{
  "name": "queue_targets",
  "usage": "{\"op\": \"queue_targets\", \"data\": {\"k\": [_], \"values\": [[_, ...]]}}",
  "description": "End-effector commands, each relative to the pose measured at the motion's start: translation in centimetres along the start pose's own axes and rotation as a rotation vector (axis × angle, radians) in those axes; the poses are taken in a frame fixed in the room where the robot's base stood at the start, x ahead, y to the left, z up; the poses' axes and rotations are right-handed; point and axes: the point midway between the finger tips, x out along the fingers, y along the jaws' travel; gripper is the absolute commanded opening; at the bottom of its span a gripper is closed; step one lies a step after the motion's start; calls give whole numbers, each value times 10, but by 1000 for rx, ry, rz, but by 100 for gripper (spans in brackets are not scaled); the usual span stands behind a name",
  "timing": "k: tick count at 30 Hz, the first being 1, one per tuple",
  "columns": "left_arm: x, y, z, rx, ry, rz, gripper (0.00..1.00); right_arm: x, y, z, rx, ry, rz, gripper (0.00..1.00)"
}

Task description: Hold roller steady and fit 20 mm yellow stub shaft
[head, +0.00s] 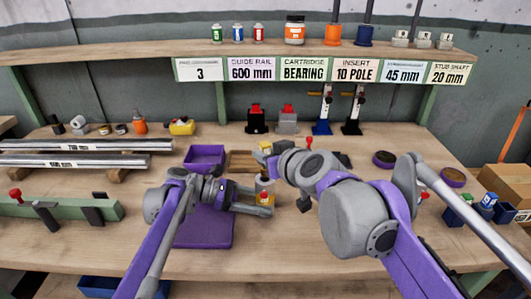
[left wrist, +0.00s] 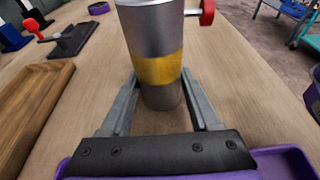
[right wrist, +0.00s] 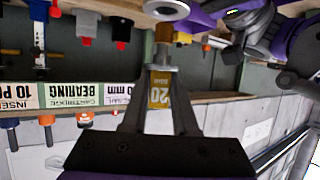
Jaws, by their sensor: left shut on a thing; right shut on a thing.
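The roller (left wrist: 155,40) is a grey metal cylinder with a yellow band. It stands upright between the fingers of my left gripper (left wrist: 158,100), which are shut on it near its lower part. In the head view the roller (head: 265,186) shows above my left gripper (head: 262,204). My right gripper (right wrist: 158,105) is shut on the yellow stub shaft (right wrist: 158,88), marked 20, with a grey metal end. In the head view my right gripper (head: 270,149) is above the roller.
Metal rails (head: 85,145) lie at far left. Blue bins (head: 458,212) stand at right. The table's front is mostly clear.

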Motion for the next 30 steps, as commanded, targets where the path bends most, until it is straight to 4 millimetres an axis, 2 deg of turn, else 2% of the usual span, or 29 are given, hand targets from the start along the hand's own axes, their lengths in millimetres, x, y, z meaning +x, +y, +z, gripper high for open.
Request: {"op": "queue_targets", "data": {"k": [10,30], "values": [[0,0,0,0,0,0,31,1,0,1,0,0,0,0],[0,0,0,0,0,0,31,7,0,17,0,0,0,0]]}}
